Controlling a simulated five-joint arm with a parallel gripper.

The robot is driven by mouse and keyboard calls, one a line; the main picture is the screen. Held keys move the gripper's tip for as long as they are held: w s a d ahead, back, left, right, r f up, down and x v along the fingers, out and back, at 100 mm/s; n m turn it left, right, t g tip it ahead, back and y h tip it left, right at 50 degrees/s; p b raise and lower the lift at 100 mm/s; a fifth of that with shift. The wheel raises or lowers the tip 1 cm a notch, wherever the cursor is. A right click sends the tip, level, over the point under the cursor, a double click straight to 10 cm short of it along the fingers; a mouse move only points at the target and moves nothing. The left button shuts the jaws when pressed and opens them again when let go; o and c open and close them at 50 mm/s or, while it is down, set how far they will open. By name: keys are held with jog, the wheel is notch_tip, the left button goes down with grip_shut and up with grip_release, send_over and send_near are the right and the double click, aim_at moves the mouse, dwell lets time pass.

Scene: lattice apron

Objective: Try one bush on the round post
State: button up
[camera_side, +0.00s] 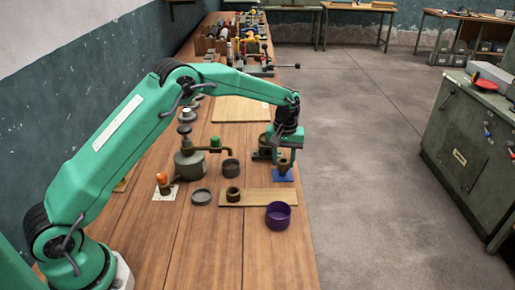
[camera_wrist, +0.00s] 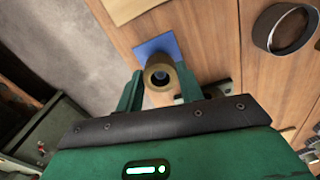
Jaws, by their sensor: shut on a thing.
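My gripper (camera_side: 277,157) is shut on a tan bush (camera_side: 284,163), just above a blue square (camera_side: 283,175) near the bench's right edge. In the wrist view the bush (camera_wrist: 160,74) sits between the two green fingers, its round hole facing the camera. The blue square (camera_wrist: 158,46) shows behind it. A pale grey spot shows inside the hole; I cannot tell whether it is a post. I cannot make out the round post; the bush and gripper cover the middle of the blue square. A second, darker brown bush (camera_side: 233,194) stands on a wooden strip.
The wooden strip (camera_side: 260,197) lies in front of my gripper, with a purple cup (camera_side: 278,215) at its front edge. The front bench is clear.

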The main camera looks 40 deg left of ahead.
jog(key=o, duration=1.2)
jog(key=shift+c, duration=0.2)
notch_tip(320, 180, up, 7)
jog(key=shift+r, duration=0.45)
jog(key=shift+r, duration=0.1)
